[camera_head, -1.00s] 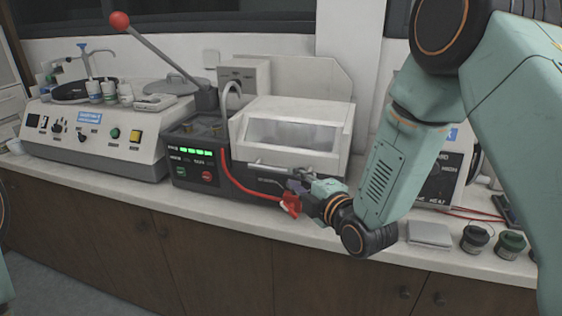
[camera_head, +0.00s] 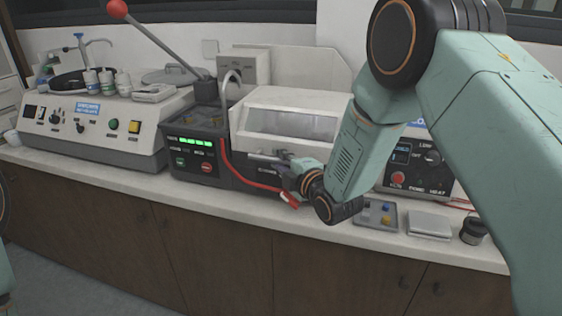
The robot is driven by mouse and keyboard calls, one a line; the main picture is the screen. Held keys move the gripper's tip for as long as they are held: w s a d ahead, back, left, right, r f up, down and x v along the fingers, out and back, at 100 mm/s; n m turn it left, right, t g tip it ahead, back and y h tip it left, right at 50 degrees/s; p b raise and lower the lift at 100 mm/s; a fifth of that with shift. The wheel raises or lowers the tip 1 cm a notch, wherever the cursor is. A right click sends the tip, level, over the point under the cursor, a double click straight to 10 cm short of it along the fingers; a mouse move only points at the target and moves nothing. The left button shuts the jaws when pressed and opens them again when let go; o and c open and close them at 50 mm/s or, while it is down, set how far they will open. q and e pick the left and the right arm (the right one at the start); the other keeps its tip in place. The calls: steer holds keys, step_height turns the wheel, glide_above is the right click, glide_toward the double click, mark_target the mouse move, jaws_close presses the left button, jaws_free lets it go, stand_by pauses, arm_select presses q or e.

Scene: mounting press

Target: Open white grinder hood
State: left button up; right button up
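The white grinder hood (camera_head: 288,119) with its clear front window sits down on the dark grinder base (camera_head: 197,160) in the middle of the bench. A metal bar handle (camera_head: 266,157) runs along the hood's lower front edge. My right gripper (camera_head: 284,168) is at the right end of this bar, low in front of the hood. Its fingers are small and partly hidden by its own wrist, so I cannot tell whether they are closed on the bar. My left gripper is out of view; only a sliver of my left arm shows at the left edge.
A red hose (camera_head: 242,179) hangs across the grinder's front, its red end (camera_head: 289,199) beside my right wrist. Right of it are a small tray (camera_head: 377,213), a flat grey box (camera_head: 429,224) and a black jar (camera_head: 474,231). A heater unit (camera_head: 415,165) stands behind my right arm. A polisher (camera_head: 100,128) stands left.

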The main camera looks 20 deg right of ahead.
steer(key=shift+s+d, duration=0.1)
jaws_close()
steer(key=shift+r, duration=0.15)
